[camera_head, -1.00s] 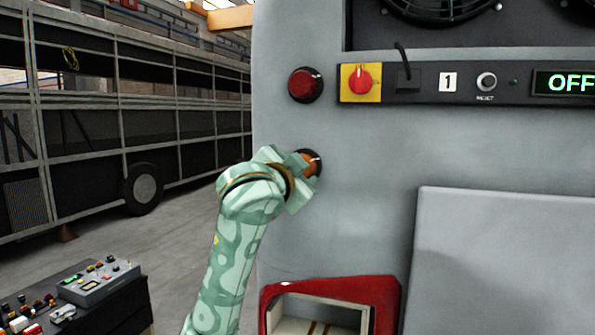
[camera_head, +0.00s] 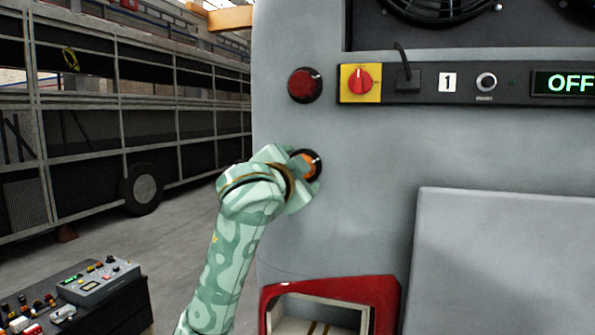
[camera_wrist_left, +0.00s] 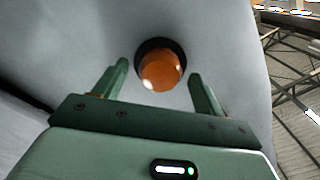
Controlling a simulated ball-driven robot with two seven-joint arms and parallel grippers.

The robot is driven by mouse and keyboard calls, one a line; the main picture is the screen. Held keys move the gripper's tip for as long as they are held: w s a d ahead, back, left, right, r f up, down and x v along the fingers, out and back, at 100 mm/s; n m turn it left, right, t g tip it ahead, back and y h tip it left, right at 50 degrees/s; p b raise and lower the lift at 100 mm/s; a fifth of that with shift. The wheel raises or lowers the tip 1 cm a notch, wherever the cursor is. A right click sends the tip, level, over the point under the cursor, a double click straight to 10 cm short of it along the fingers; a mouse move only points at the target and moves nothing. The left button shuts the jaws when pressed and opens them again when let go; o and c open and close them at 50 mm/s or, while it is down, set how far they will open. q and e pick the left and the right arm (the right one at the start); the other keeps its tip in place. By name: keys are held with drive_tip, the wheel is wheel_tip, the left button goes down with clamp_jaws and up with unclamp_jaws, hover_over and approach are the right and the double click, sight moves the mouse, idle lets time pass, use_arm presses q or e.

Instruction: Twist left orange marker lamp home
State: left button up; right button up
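The left orange marker lamp (camera_head: 309,162) sits in its dark round ring on the grey coach panel, below the red lamp, partly hidden by my left gripper (camera_head: 300,176). In the left wrist view the orange lamp (camera_wrist_left: 161,72) is a glossy dome in front of a black ring. The two green fingers of my left gripper (camera_wrist_left: 159,71) stand on either side of it, with a visible gap on each side, so the gripper is open and not closed on the lamp. My right gripper is not in view.
Above the orange lamp is a red round lamp (camera_head: 305,85). To the right are a red rotary switch (camera_head: 360,79) on a yellow plate and an OFF display (camera_head: 565,83). Below is a red-framed recess (camera_head: 392,290). A cart with controls (camera_head: 128,312) stands lower left.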

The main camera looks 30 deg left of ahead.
use_arm(q)
drive_tip(key=shift+s, duration=0.1)
drive_tip(key=b+v, duration=0.7)
drive_tip(key=v, duration=0.9)
drive_tip(key=shift+d, duration=0.2)
